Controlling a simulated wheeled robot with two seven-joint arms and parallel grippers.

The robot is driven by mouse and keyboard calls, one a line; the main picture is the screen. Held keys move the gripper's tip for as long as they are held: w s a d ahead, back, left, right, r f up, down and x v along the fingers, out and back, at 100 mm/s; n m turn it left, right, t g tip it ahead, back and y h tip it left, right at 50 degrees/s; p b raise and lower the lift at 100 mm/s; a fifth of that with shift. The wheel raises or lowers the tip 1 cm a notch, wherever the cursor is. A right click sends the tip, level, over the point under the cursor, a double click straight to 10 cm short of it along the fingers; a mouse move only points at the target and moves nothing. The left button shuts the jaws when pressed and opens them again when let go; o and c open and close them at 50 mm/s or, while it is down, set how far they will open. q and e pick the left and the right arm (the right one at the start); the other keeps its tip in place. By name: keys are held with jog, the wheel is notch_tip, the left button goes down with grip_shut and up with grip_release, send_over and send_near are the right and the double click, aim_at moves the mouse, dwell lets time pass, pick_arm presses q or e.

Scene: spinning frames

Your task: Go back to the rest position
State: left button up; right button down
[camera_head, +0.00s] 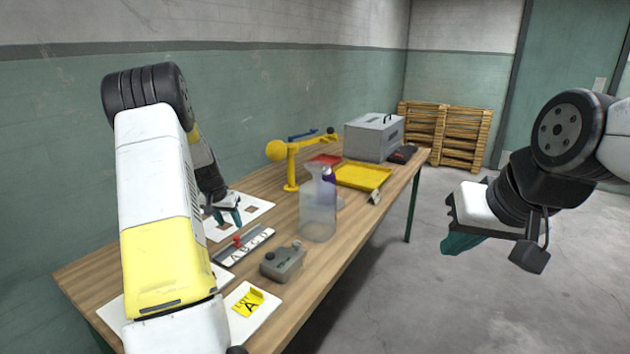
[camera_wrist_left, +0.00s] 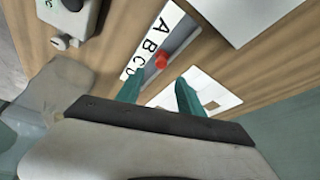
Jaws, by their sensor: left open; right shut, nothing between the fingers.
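My left gripper (camera_head: 229,212) is over the back-left part of the workbench, above a white sheet with brown squares (camera_head: 250,208). Its teal fingers are apart and empty, and they also show in the left wrist view (camera_wrist_left: 160,95). A lettered strip with a red knob (camera_head: 243,245) lies just in front of it; the strip's letters A B C D show in the left wrist view (camera_wrist_left: 152,48). My right gripper (camera_head: 463,242) hangs over the floor to the right of the bench, clear of everything. Its teal fingers are together with nothing between them.
On the wooden bench (camera_head: 335,262) stand a grey-green device (camera_head: 284,262), a translucent container (camera_head: 318,215), a yellow stand (camera_head: 291,165), a yellow tray (camera_head: 362,177) and a grey box (camera_head: 374,137). A yellow card marked A (camera_head: 249,302) lies in front. Pallets (camera_head: 461,137) stand behind. The floor at right is free.

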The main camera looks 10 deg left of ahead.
pick_arm(q)
jog(key=s+d+r+h, duration=0.1)
jog(key=s+d+r, duration=0.5)
jog(key=d+r, duration=0.3)
jog(key=s+d+r, duration=0.7)
jog(key=d+r, duration=0.1)
jog(key=r, duration=0.3)
jog(key=s+d+r, duration=0.1)
jog(key=s+d, duration=0.2)
jog(key=s, duration=0.4)
jog(key=s+d+r+t, duration=0.1)
jog(key=s+d, duration=0.2)
jog(key=s, duration=0.4)
jog(key=s+d+h, duration=0.1)
jog(key=s+d, duration=0.2)
jog(key=s, duration=0.4)
jog(key=shift+s+d+r+m+t, duration=0.25)
jog(key=shift+s+r+m+t, duration=0.05)
jog(key=shift+r, duration=0.1)
